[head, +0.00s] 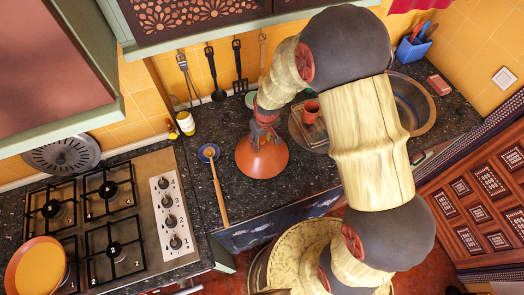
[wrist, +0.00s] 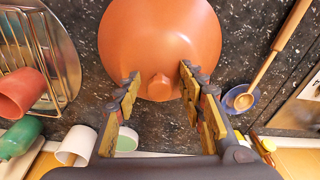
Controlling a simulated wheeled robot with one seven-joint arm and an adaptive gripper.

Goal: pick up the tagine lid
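The tagine lid (head: 262,160) is an orange-brown cone standing on the dark speckled counter, beside the wooden spoon. Its faceted top knob shows in the wrist view, on the lid (wrist: 160,40). My gripper (head: 263,127) is right above the lid's top, pointing down. In the wrist view my gripper (wrist: 159,82) is open, with one finger on each side of the knob and a gap visible on both sides. Whether the fingers are level with the knob or just above it is hard to tell. No tagine base is clearly visible.
A wooden spoon on a blue rest (head: 209,153) lies left of the lid. A terracotta cup (head: 311,111) and a wire rack (wrist: 33,60) are on the other side. The gas stove (head: 110,220) is at left.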

